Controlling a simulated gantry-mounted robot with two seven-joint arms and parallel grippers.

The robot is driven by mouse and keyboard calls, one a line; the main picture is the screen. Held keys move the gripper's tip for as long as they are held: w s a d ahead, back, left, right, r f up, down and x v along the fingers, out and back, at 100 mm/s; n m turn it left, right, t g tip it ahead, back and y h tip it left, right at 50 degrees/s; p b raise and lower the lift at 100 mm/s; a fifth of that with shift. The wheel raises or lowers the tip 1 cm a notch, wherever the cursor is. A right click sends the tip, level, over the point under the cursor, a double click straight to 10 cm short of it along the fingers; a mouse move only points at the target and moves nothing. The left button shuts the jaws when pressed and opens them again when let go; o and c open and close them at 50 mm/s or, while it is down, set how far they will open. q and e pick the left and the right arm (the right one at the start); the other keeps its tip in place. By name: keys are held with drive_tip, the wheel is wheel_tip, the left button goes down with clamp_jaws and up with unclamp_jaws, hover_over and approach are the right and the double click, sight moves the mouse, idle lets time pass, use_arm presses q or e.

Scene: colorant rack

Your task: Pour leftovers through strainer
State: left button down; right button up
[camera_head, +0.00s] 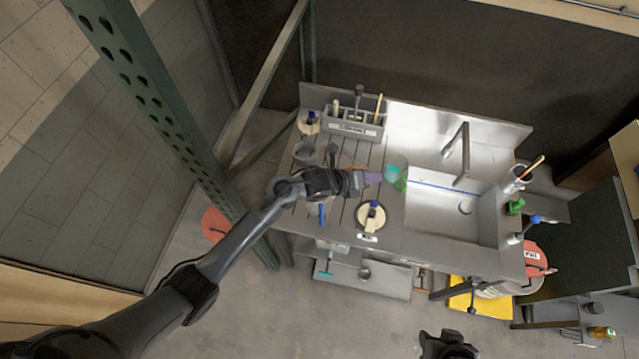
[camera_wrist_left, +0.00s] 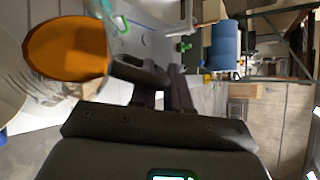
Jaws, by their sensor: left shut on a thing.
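My left gripper (camera_head: 366,180) is above the drainboard, left of the sink. It is shut on a vessel whose orange oval part (camera_wrist_left: 66,47) is large in the left wrist view, beside the dark fingers. In the head view a small purple part (camera_head: 374,178) shows at the fingertips. Just right of it stands a clear container (camera_head: 396,163) with teal inside, and a green part (camera_head: 401,185) at its side. I cannot make out the strainer for certain, nor the held vessel's contents. A dark part at the bottom edge may be my right gripper (camera_head: 448,346); its fingers are unclear.
The sink basin (camera_head: 450,208) with its faucet (camera_head: 462,150) lies to the right. A grey tool caddy (camera_head: 355,128) stands at the back.

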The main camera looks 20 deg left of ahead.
use_arm(q)
drive_tip(key=shift+a+h+b, duration=0.25)
drive_tip(key=shift+h+b, duration=0.05)
drive_tip(key=shift+b, duration=0.05)
drive_tip(key=shift+s+a+n+t+h+b, duration=0.3)
drive_tip(key=shift+a+t+h+b, duration=0.1)
drive_tip(key=shift+t+h+b, duration=0.15)
idle(0.6)
drive_tip(key=shift+a+t+h+b, duration=0.25)
drive_tip(key=shift+a+h+b, duration=0.05)
drive_tip(key=shift+h, duration=0.15)
drive_tip(key=shift+s+a+t+h+b, duration=0.2)
drive_tip(key=shift+a+t+h+b, duration=0.15)
drive_tip(key=shift+b, duration=0.1)
idle(0.8)
drive_tip(key=shift+s+a, duration=0.1)
drive_tip(key=shift+a, duration=0.25)
drive_tip(key=shift+s+a+r+h+b, duration=0.15)
drive_tip(key=shift+a+r+h+b, duration=0.1)
drive_tip(key=shift+h+b, duration=0.15)
drive_tip(key=shift+s+a+r+n+t+h+b, duration=0.1)
drive_tip(key=shift+s+a+n+t+h+b, duration=0.05)
drive_tip(key=shift+a+t+b, duration=0.2)
drive_tip(key=shift+s+a+r+n+t+h+b, duration=0.15)
drive_tip(key=shift+a+b, duration=0.1)
drive_tip(key=shift+a, duration=0.15)
idle(0.8)
drive_tip(key=shift+a, duration=0.1)
